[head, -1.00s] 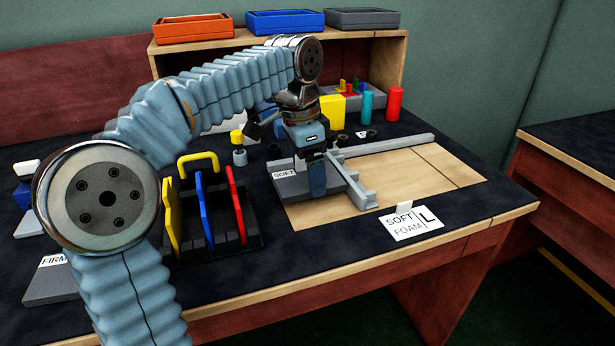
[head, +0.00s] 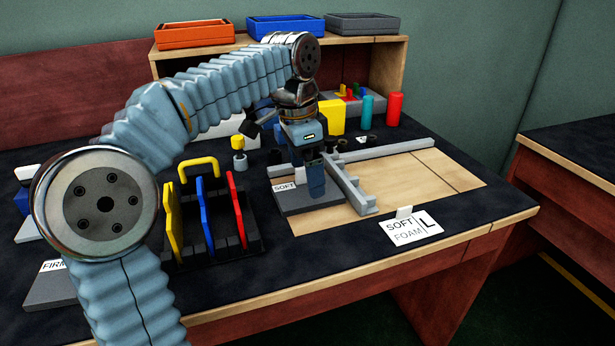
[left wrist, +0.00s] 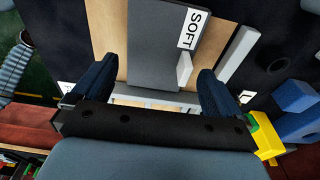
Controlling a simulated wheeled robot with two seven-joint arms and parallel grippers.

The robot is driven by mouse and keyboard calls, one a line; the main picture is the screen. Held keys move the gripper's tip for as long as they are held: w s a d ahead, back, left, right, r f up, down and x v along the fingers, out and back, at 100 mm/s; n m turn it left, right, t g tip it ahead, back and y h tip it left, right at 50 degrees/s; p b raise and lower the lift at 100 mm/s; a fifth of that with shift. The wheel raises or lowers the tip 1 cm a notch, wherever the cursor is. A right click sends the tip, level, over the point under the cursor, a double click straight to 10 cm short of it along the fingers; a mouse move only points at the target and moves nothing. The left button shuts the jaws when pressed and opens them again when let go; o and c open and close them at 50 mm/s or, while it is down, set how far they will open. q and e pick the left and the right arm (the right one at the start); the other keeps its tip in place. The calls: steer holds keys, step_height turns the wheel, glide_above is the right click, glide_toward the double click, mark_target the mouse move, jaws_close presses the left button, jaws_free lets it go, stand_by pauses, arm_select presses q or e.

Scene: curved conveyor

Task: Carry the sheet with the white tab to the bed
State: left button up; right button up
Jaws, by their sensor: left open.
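The grey sheet (head: 300,203) labelled SOFT has a white tab (left wrist: 184,68) standing up from it. It is at the left part of the pale wooden bed (head: 430,170), beside the grey rail (head: 352,188). In the left wrist view the sheet (left wrist: 158,45) has bare wood on both sides. My left gripper (head: 315,182) is over the sheet, fingers pointing down. In the wrist view its fingers (left wrist: 155,85) are wide apart, with the tab between them and nearer the right finger. Whether the whole sheet lies flat is unclear. My right gripper is out of view.
A black rack (head: 215,248) with yellow, blue and red boards stands left of the bed. A SOFT FOAM card (head: 411,228) lies at the front. A grey sheet marked FIRM (head: 55,290) is far left. Cylinders and a yellow block (head: 331,117) stand behind.

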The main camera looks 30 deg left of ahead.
mark_target(301, 193)
arm_select(q)
step_height(301, 193, up, 9)
steer(key=p, duration=0.2)
steer(key=shift+s+a, duration=0.35)
steer(key=shift+s, duration=0.1)
